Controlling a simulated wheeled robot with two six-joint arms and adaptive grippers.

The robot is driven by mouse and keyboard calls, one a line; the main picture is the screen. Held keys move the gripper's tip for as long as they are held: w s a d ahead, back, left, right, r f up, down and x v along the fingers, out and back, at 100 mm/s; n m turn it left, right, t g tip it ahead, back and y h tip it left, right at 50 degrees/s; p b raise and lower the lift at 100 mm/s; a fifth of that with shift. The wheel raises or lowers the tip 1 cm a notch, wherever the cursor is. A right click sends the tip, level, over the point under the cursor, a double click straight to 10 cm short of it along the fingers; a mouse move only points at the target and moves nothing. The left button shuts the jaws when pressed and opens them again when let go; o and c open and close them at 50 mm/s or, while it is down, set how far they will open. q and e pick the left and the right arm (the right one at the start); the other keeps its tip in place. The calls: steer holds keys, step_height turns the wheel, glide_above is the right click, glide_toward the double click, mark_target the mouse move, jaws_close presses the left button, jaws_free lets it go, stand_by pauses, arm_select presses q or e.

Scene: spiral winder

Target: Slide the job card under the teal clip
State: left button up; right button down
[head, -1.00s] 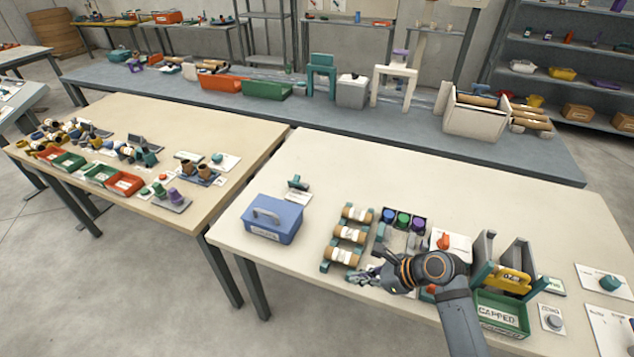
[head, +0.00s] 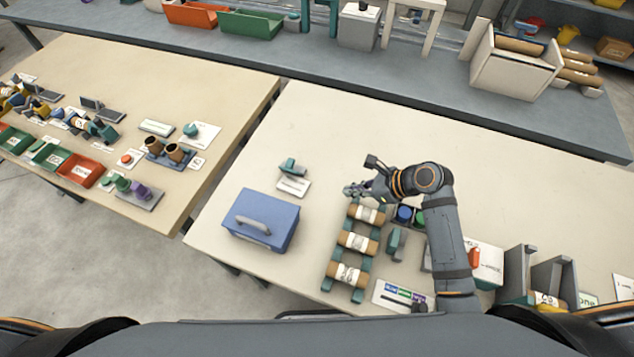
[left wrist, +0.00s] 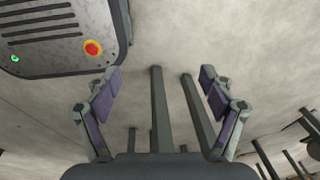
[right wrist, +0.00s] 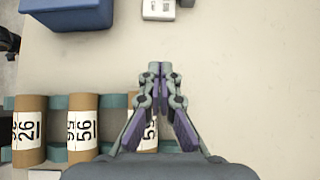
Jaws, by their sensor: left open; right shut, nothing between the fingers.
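In the right wrist view a white card (right wrist: 158,10) is cut off at the top edge. My right gripper (head: 349,190) is shut and empty, above the table to the right of the card and apart from it; its closed fingertips (right wrist: 160,68) point towards the card. My left gripper (left wrist: 158,76) is open and empty above the floor, outside the head view.
A blue box (head: 262,218) with a grey handle stands left of the card. A teal rack with labelled brown rolls (head: 357,243) stands near my right gripper, with coloured caps (head: 404,214) beside it. The table behind the clip is clear.

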mark_target(308, 189)
steer(key=x, duration=0.4)
steer(key=shift+w, duration=0.15)
steer(key=x, duration=0.5)
steer(key=shift+w+a+f, duration=0.1)
steer(key=shift+w, duration=0.05)
steer(key=shift+w+a+p, duration=0.25)
steer(key=shift+a, duration=0.3)
steer(key=shift+w+a+p, duration=0.25)
steer(key=shift+a, duration=0.3)
steer(key=shift+w+a, duration=0.3)
steer(key=shift+a, duration=0.3)
arm_select(q)
steer(key=shift+w+r, duration=0.6)
steer(key=shift+w, duration=0.1)
